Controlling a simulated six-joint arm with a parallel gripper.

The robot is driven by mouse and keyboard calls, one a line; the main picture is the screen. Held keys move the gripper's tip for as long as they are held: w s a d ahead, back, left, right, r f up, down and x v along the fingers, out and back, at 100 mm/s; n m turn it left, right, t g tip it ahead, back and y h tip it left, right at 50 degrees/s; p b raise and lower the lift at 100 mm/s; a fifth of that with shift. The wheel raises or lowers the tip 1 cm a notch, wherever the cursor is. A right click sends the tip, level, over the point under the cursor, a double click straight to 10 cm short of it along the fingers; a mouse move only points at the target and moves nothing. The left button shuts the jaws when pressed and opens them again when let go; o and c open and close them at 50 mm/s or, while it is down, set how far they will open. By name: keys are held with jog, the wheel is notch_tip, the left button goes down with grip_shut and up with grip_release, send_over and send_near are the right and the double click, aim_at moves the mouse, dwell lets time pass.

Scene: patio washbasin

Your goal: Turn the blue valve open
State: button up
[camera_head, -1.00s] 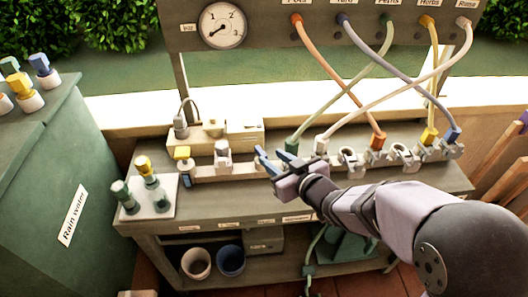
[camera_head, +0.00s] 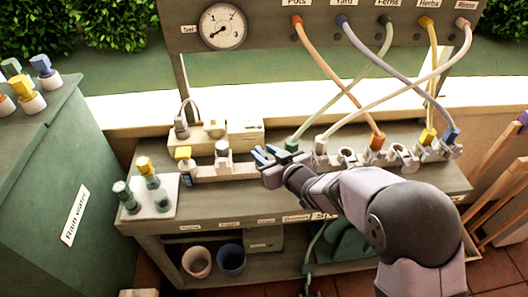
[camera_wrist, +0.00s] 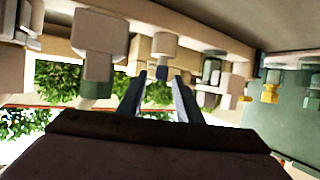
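My gripper (camera_head: 268,156) is at the bench's pipe row, left of the green hose connector (camera_head: 291,145). Its two blue-grey fingers stand apart in the wrist view (camera_wrist: 158,95). A small blue piece (camera_wrist: 162,73) under a pale block shows between and just beyond the fingertips; it appears to be the blue valve. I cannot tell whether the fingers touch it. In the head view the fingers largely hide this spot, and their similar colour makes the valve hard to pick out. How far it is turned does not show.
Hose connectors, including the orange one (camera_head: 377,141), crowd the right. A pressure gauge (camera_head: 222,26) hangs above. A pale tray (camera_head: 166,207) with fittings sits at the bench's left front.

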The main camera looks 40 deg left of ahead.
jog(key=shift+a, duration=0.2)
grip_shut()
